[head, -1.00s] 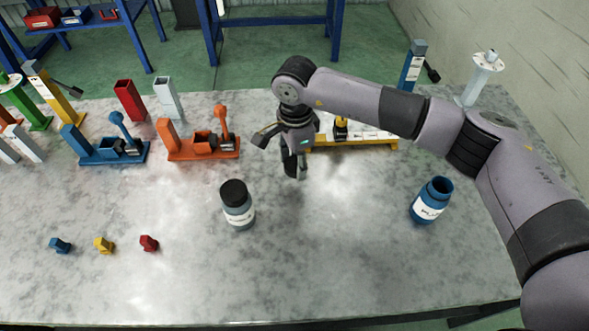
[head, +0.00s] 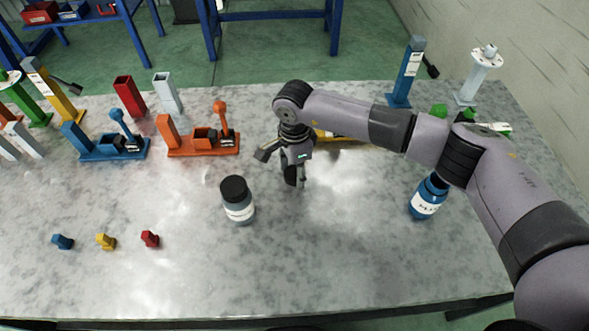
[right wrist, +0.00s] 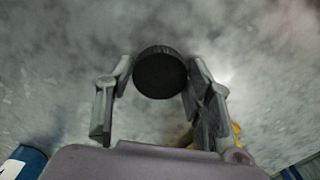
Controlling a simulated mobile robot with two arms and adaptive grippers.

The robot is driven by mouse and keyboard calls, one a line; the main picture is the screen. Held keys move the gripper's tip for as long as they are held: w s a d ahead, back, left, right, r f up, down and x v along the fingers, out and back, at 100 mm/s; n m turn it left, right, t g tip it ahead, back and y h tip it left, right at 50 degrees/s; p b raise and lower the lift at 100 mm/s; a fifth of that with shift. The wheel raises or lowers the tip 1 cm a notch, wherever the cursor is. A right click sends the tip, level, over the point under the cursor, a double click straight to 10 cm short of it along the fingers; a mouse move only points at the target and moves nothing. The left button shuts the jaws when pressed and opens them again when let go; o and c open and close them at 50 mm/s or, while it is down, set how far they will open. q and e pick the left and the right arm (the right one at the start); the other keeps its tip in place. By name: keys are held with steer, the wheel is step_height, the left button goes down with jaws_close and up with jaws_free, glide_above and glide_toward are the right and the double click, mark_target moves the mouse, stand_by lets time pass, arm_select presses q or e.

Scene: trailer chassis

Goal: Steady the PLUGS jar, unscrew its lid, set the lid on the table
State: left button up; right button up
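The blue jar (head: 427,203) with a white label stands upright at the right of the table. The label's start read PLU a second ago. My right arm covers part of its top in the head view, and part of it shows at the lower left of the right wrist view (right wrist: 22,163). A grey jar (head: 239,212) with a black lid (head: 233,188) stands upright near the middle; its label is too small to read. My right gripper (head: 278,168) is open, right of and behind that jar. A black disc, apparently this lid (right wrist: 160,74), shows between its fingers. My left gripper is not in view.
Small blue, yellow and red blocks (head: 150,239) lie at the front left. Blue (head: 113,150) and orange (head: 205,148) lever fixtures stand behind. A yellow tray (head: 340,137) is mostly behind my right arm. The front middle of the table is clear.

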steer(key=shift+o, duration=1.4)
steer(key=shift+r, duration=0.1)
